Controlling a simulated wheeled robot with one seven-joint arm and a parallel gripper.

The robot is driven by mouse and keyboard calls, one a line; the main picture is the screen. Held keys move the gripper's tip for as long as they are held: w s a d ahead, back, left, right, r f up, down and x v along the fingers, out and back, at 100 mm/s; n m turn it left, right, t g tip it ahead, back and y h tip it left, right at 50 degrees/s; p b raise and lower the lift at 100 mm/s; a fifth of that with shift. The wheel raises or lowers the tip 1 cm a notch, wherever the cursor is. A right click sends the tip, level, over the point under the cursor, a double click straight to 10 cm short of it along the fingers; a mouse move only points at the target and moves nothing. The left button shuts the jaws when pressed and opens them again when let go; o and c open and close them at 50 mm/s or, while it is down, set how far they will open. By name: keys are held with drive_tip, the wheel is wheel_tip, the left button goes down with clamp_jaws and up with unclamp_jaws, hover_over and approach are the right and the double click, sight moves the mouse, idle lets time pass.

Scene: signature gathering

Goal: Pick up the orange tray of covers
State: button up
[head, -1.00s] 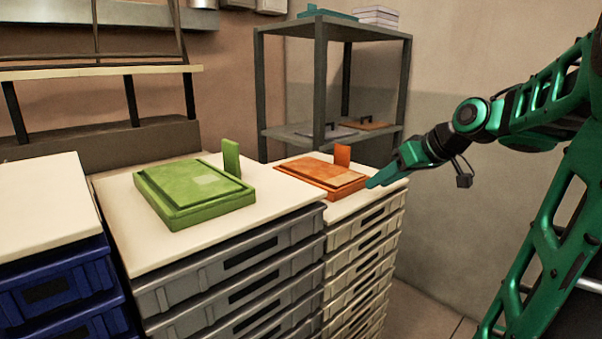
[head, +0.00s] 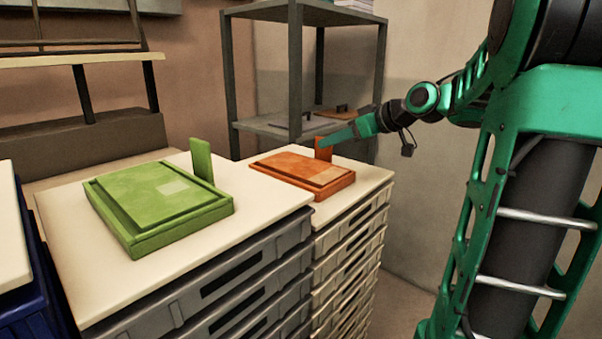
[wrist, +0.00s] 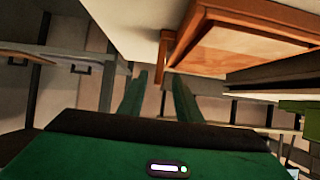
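The orange tray of covers (head: 285,179) lies flat on the white top of the right-hand crate stack, with an upright orange tab (head: 323,149) at its back right. In the wrist view, the tray (wrist: 240,45) is at upper right and its tab (wrist: 161,58) shows ahead, between the lines of my two fingers. My gripper (head: 328,142) is close to the tab in the head view; I cannot tell whether they touch.
A green tray (head: 160,205) with an upright green tab lies on the neighbouring grey crate stack (head: 245,270). A grey metal shelf (head: 235,90) stands behind the stacks. A blue crate stack (head: 30,318) is at the far left. Open floor shows right of the orange tray's stack.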

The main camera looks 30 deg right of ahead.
sight(316, 147)
drive_tip(key=x, duration=0.5)
drive_tip(key=shift+d+f, duration=0.1)
drive_tip(key=shift+d, duration=0.1)
drive_tip(key=shift+s, duration=0.1)
clamp_jaws()
